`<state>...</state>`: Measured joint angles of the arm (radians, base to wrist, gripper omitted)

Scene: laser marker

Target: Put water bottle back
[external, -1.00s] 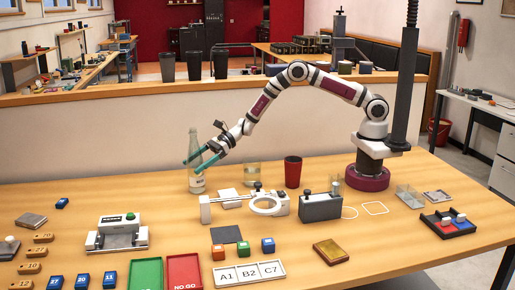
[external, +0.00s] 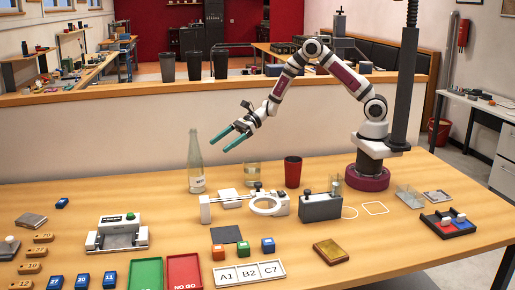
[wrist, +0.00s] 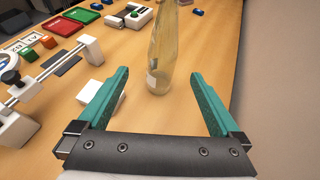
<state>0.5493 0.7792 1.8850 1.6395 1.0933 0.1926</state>
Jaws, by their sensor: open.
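The water bottle (external: 195,165) is clear glass with a white label. It stands upright on the table near the back edge, left of the arm. My gripper (external: 222,141) is open and empty, raised above the table, to the right of the bottle and apart from it. In the wrist view the bottle (wrist: 160,55) stands ahead, beyond the gap between the open green fingers (wrist: 155,90). Its top is cut off by the frame edge there.
Right of the bottle are a glass (external: 251,175), a dark red cup (external: 292,172) and a white fixture with a ring (external: 268,204). A low white block (external: 228,197) lies in front. A low wall (external: 120,135) runs behind the table.

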